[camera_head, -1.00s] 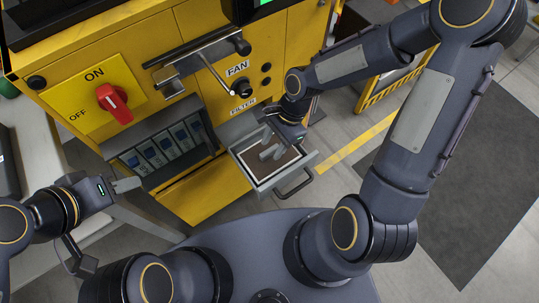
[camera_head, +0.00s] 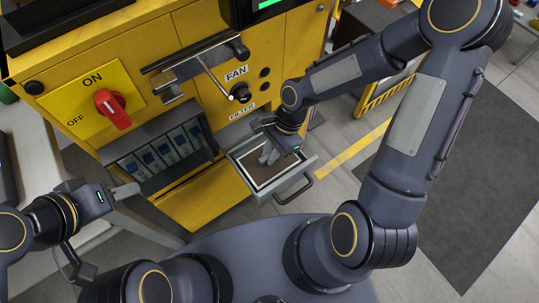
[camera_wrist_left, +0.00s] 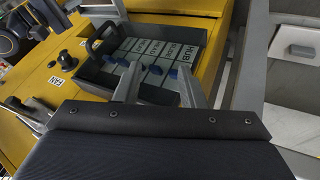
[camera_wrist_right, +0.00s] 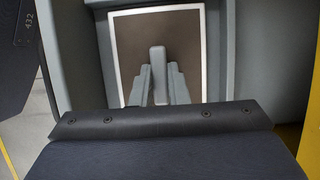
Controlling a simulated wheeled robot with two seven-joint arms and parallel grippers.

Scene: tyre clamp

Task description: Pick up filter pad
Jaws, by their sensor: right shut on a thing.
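The filter pad (camera_head: 256,173) is a brown square with a white border. It lies in the pulled-out grey drawer under the FILTER label. In the right wrist view the pad (camera_wrist_right: 130,42) fills the drawer's middle, with an upright grey tab (camera_wrist_right: 157,58) on it. My right gripper (camera_head: 268,157) is down over the pad, its fingers (camera_wrist_right: 158,85) shut on this tab. The fingers hide part of the pad.
The drawer (camera_head: 238,160) has raised walls and a front handle (camera_head: 297,190). A red ON/OFF switch (camera_head: 113,109) and a lever (camera_head: 216,80) stick out above.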

